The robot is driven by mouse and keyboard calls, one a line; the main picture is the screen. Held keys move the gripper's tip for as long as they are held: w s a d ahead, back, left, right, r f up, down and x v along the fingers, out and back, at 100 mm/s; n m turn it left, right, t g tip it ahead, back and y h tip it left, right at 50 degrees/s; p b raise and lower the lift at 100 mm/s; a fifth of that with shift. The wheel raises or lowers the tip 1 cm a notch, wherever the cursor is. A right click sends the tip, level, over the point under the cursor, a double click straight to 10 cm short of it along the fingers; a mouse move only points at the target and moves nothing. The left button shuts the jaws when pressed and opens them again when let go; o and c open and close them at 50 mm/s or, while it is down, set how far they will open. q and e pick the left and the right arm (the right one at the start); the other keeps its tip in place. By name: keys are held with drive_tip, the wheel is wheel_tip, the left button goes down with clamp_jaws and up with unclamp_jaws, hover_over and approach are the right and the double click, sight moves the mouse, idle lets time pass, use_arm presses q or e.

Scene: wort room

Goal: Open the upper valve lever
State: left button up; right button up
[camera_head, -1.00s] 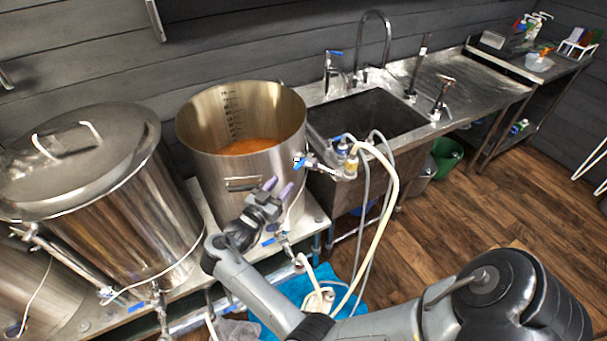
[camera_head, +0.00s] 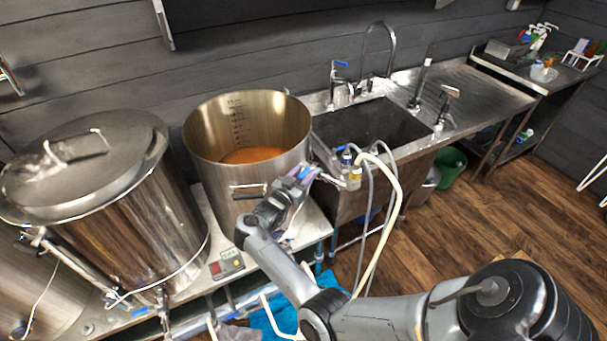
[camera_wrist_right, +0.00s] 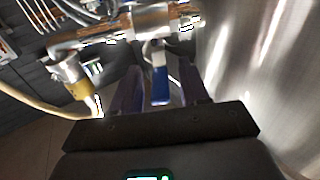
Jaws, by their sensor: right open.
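The upper valve lever is a blue handle (camera_wrist_right: 159,86) hanging down from a metal valve (camera_wrist_right: 150,50) in the right wrist view. It shows between the two purple fingers of my right gripper (camera_wrist_right: 160,92), which are open around it. I cannot tell whether either finger touches it. In the head view my right gripper (camera_head: 297,176) is at the right side of the open steel pot (camera_head: 225,172), by the upper valve, and mostly hides the lever. My left gripper is not in view.
A pale hose (camera_head: 394,195) hangs from fittings beside the sink (camera_head: 370,122), close to my right gripper. A lidded steel kettle (camera_head: 130,215) stands at the left. A small control box (camera_head: 227,264) sits on the bench below the pot. Wooden floor lies open at the right.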

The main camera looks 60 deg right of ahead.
clamp_jaws()
idle(0.3)
